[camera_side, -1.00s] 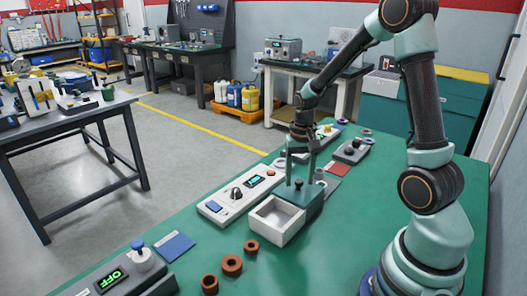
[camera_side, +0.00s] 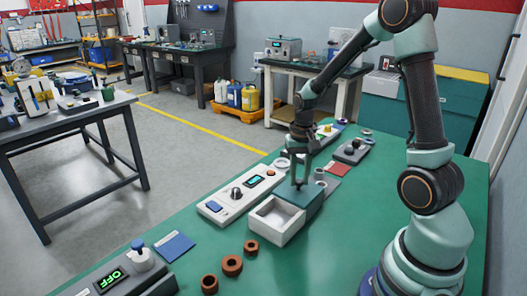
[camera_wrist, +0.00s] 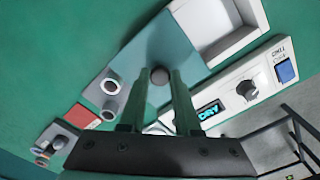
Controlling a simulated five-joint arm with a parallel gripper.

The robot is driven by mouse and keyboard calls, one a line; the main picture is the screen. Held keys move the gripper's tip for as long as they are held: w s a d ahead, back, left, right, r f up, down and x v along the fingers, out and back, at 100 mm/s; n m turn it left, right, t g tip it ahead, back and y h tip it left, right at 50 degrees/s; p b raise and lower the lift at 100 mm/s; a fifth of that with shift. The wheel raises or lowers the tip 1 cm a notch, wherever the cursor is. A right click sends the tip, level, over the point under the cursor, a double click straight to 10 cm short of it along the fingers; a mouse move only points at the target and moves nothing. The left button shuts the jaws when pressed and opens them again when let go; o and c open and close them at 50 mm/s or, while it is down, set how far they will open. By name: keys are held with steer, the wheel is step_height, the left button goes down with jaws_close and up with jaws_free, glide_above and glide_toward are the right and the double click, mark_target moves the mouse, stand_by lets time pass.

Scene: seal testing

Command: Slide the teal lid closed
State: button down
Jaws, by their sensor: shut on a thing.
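The teal lid (camera_side: 311,199) covers the back part of a white box (camera_side: 280,236), whose front part lies open with its inside visible. In the wrist view the lid (camera_wrist: 190,52) and the open part of the box (camera_wrist: 215,25) show at the top. A small dark knob (camera_wrist: 160,77) stands on the lid. My gripper (camera_side: 299,182) reaches down from above and is shut on this knob. In the wrist view its two fingertips (camera_wrist: 161,76) sit on either side of the knob.
A white device with a lit display (camera_side: 240,194) stands close to the left of the box. Brown rings (camera_side: 231,265) lie in front. A grey cylinder (camera_side: 319,175), a red pad (camera_side: 338,169) and a dark device (camera_side: 353,151) are behind. The green bench right of the box is clear.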

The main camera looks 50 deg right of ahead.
steer(key=shift+r, duration=0.1)
stand_by(0.8)
steer(key=a, duration=1)
steer(key=shift+a, duration=0.15)
steer(key=c, duration=0.6)
jaws_free()
step_height(320, 180, up, 12)
steer(key=shift+r, duration=0.1)
